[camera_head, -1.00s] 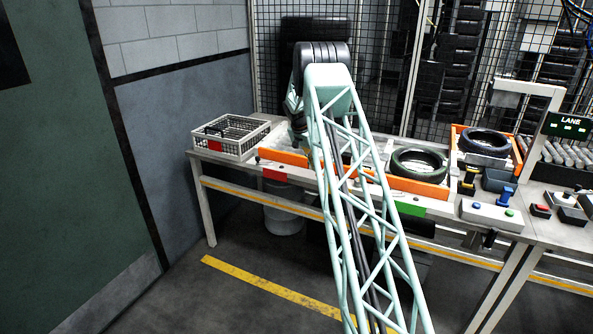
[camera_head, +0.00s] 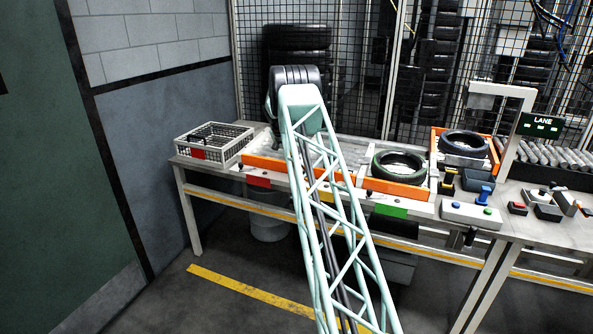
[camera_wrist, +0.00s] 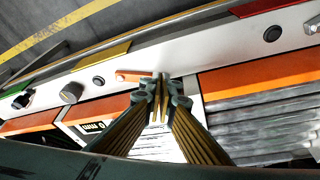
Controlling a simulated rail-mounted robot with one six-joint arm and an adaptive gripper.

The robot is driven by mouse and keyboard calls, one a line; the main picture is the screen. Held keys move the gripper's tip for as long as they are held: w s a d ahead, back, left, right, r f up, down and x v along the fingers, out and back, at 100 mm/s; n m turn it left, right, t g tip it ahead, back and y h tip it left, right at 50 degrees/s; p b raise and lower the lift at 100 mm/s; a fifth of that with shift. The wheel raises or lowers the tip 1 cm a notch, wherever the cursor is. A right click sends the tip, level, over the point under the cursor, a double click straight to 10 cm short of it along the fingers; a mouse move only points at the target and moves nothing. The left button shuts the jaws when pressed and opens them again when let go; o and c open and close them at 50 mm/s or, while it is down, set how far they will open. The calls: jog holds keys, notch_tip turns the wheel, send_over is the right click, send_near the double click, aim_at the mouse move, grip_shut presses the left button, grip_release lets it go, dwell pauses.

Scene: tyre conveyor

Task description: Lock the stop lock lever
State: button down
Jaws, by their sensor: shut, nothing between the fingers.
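My gripper (camera_wrist: 160,80) is in the middle of the wrist view, fingers together and empty. Its tips are over the pale front rail (camera_wrist: 205,58) of the conveyor bench. A small orange lever-like piece (camera_wrist: 130,75) lies on the rail just left of the fingertips; its right end is close to them, and I cannot tell if they touch. It looks like the stop lock lever, but no label shows. In the head view my arm covers this part of the bench, and the gripper is hidden.
Round black knobs (camera_wrist: 98,82) sit along the rail, with a yellow plate (camera_wrist: 100,53) and a red plate (camera_wrist: 255,7) at its edge. A wire crate (camera_head: 213,141) stands at the bench's left end. A tyre (camera_head: 398,165) lies in an orange-sided bay right of my arm.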

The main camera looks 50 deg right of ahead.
dwell(0.4)
jog(key=shift+w+a+b, duration=0.15)
jog(key=shift+a+b, duration=0.25)
jog(key=shift+a, duration=0.25)
jog(key=shift+w+a+f+b, duration=0.15)
jog(key=shift+a+b, duration=0.2)
jog(key=shift+a, duration=0.3)
jog(key=shift+w+a+r+b, duration=0.15)
jog(key=shift+a+b, duration=0.15)
jog(key=shift+a, duration=0.3)
jog(key=p+v, duration=0.2)
jog(key=v, duration=0.8)
jog(key=shift+w, duration=0.15)
